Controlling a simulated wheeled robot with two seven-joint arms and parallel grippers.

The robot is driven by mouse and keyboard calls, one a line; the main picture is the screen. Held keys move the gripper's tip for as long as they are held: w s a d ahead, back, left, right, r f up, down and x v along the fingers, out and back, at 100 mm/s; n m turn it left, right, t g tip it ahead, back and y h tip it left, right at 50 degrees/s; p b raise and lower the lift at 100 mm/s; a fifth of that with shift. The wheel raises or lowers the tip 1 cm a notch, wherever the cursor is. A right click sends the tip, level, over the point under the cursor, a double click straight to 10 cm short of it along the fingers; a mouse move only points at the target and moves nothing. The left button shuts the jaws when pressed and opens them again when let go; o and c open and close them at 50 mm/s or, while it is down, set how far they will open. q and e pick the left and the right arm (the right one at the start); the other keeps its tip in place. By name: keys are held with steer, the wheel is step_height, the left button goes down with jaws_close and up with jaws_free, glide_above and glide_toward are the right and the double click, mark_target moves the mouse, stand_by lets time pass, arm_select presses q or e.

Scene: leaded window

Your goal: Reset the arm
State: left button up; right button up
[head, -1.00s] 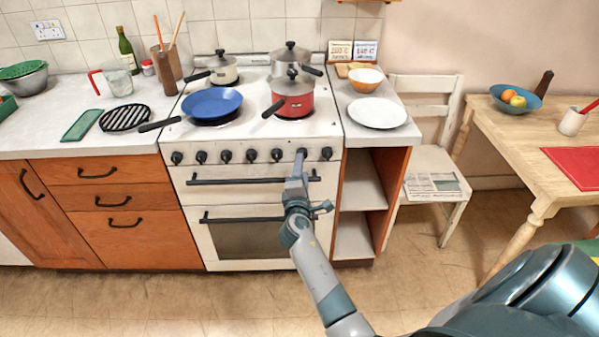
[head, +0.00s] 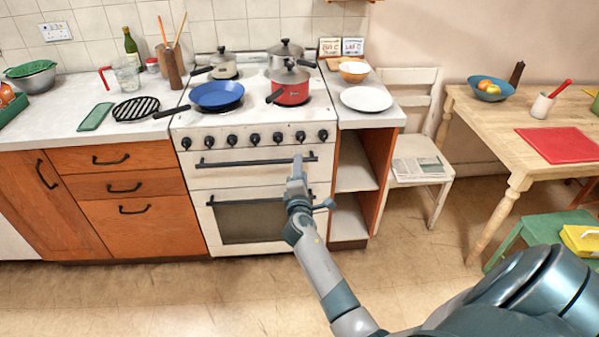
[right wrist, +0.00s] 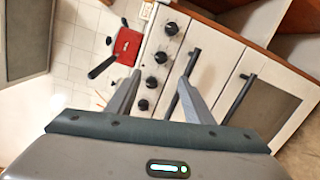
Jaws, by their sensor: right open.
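My right arm reaches in from the lower right of the head view. Its gripper (head: 298,172) is in front of the white stove (head: 222,173), by the oven door handles. In the right wrist view the two fingers (right wrist: 160,95) are apart with nothing between them. The stove's row of black knobs (right wrist: 152,82) and a door handle (right wrist: 187,75) lie beyond the fingers. My left gripper is in neither view.
A blue pan (head: 217,94), a red pot (head: 290,85) and two more pots stand on the stove. An open shelf unit (head: 356,172), a chair (head: 424,170), a wooden table (head: 500,125) and a green stool (head: 535,228) stand to the right. The floor before the drawers is clear.

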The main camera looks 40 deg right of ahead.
stand_by(0.4)
steer(key=shift+f, duration=0.15)
steer(key=s+a+f+m+g+y, duration=0.1)
steer(key=s+a+f+y, duration=0.3)
steer(key=f, duration=0.7)
steer(key=s+a+f+m+g+y, duration=0.15)
steer(key=s+a+f, duration=0.4)
steer(key=f, duration=0.55)
steer(key=s+a+f+m+g+y, duration=0.15)
steer(key=s+a+f, duration=0.35)
steer(key=f, duration=0.6)
steer(key=s+a+f+m+g+y, duration=0.1)
steer(key=s+a+f+m+g, duration=0.1)
steer(key=s+a+f, duration=0.2)
steer(key=s+a+f+m+g+y, duration=0.1)
steer(key=s+f, duration=0.9)
steer(key=s, duration=1)
steer(key=s+a+f+m+g+y, duration=0.2)
steer(key=s+a+f, duration=0.4)
steer(key=s, duration=0.6)
steer(key=shift+s+a+f+m+g+y, duration=0.2)
steer(key=shift+a+f+m+g+y, duration=0.15)
steer(key=shift+f+m, duration=0.35)
